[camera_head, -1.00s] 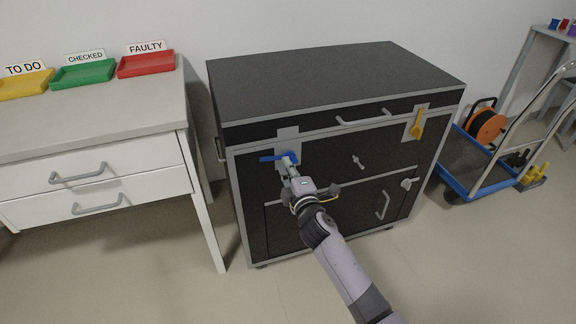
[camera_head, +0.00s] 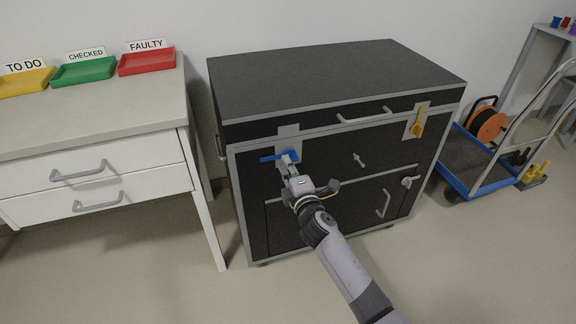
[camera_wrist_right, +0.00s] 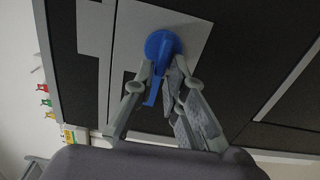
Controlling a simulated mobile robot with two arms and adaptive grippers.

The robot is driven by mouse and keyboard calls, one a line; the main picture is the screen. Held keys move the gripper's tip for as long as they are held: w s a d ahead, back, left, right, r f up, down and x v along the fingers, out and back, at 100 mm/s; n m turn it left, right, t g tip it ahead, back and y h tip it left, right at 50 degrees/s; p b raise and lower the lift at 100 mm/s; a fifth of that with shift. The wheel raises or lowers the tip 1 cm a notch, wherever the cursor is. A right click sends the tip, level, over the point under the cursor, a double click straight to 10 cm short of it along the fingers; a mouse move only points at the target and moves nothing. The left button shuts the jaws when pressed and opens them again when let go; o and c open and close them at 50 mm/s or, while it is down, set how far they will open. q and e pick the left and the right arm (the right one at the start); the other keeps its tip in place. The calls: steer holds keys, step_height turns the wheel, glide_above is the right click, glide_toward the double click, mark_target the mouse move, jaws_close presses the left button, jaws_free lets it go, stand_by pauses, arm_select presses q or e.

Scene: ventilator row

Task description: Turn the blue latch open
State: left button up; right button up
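The blue latch (camera_head: 270,158) is on a pale plate at the upper left of the dark cabinet's front. In the head view its lever lies about level and points left. In the right wrist view the latch's round hub (camera_wrist_right: 161,45) is clear, and its lever runs down between the fingers. My right gripper (camera_head: 289,162) reaches the latch from below and in front. Its fingers (camera_wrist_right: 161,80) are drawn close together on both sides of the lever, near the hub, and look shut on it. The fingers hide part of the lever. My left gripper is out of view.
The dark cabinet (camera_head: 330,82) also has a yellow latch (camera_head: 417,124) at the upper right, a small central handle and grey pulls. A white drawer table (camera_head: 90,130) stands left, with coloured trays. A blue trolley (camera_head: 470,172) is at right. The front floor is clear.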

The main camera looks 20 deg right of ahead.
steer(key=o, duration=0.3)
steer(key=shift+s, duration=0.1)
steer(key=s, duration=1.2)
steer(key=shift+d, duration=0.25)
